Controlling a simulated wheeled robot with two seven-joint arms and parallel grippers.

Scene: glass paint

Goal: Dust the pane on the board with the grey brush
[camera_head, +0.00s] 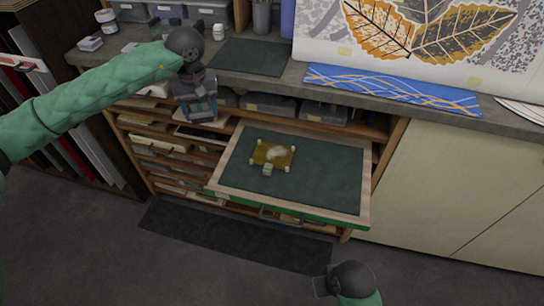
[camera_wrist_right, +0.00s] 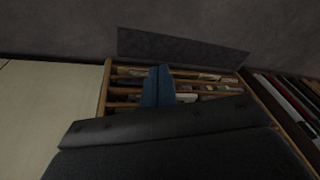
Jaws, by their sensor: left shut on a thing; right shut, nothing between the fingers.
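An amber pane (camera_head: 261,155) with a pale dusty patch lies on the dark green board (camera_head: 325,178), with small pale pegs at its corners. A small pale block (camera_head: 267,169) sits at its front edge. My left gripper (camera_head: 201,113) points down, left of the board and apart from the pane. It is shut on the grey brush, of which little can be made out between the fingers. My right gripper (camera_wrist_right: 158,87) is shut and empty in the right wrist view, low over the floor in front of the cabinet.
The board is pulled out of a wooden rack with several shelves (camera_head: 160,150). The counter behind holds a green mat (camera_head: 250,57), a blue patterned strip (camera_head: 390,90) and a leaf picture (camera_head: 440,35). Pale cabinet doors (camera_head: 440,190) stand at right. Space above the board is clear.

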